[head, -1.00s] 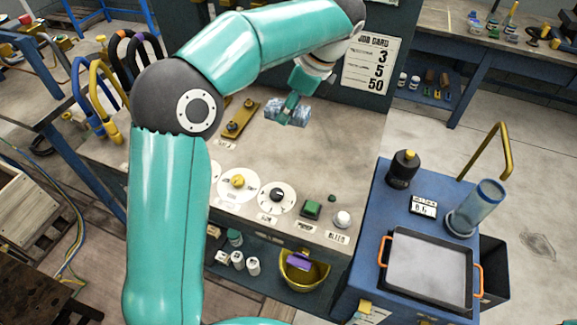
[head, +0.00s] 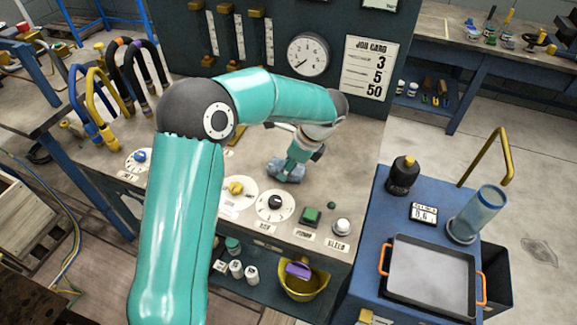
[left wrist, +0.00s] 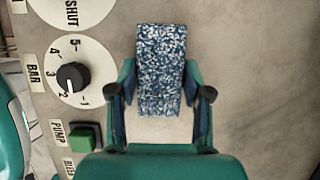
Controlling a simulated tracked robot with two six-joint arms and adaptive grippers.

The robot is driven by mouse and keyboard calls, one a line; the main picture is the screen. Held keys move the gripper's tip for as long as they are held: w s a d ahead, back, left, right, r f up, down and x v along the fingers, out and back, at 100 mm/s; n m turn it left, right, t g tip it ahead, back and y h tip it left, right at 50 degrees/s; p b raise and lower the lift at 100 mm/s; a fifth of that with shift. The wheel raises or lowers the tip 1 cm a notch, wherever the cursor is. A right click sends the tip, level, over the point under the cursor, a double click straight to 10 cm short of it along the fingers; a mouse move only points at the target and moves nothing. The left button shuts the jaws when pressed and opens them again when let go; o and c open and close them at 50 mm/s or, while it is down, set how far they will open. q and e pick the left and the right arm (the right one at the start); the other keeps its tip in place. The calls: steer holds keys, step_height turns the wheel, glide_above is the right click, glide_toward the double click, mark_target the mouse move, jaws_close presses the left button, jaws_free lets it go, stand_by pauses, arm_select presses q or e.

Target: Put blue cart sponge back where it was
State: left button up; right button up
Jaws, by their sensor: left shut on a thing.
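The blue-and-white speckled sponge (head: 285,171) is held low over the bench top, in front of the gauge panel. My left gripper (head: 289,163) is shut on it. In the left wrist view the sponge (left wrist: 160,65) lies between the two fingers of my left gripper (left wrist: 160,92), with its far end sticking out beyond them. I cannot tell whether it touches the bench. The blue cart (head: 367,240) stands at the right, with a grey tray (head: 430,268) with orange handles on top. My right gripper is not in view.
The bench front holds the BAR dial (head: 274,202), a green button (head: 311,215) and a white BLEED knob (head: 342,227). On the cart stand a black bottle (head: 403,177), a small display (head: 423,213), a clear cylinder (head: 478,212) and a brass rail (head: 505,155).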

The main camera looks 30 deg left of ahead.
arm_select(q)
steer(key=shift+f, duration=0.2)
steer(key=o, duration=1)
steer(key=v, duration=1.2)
steer(key=shift+r, duration=0.1)
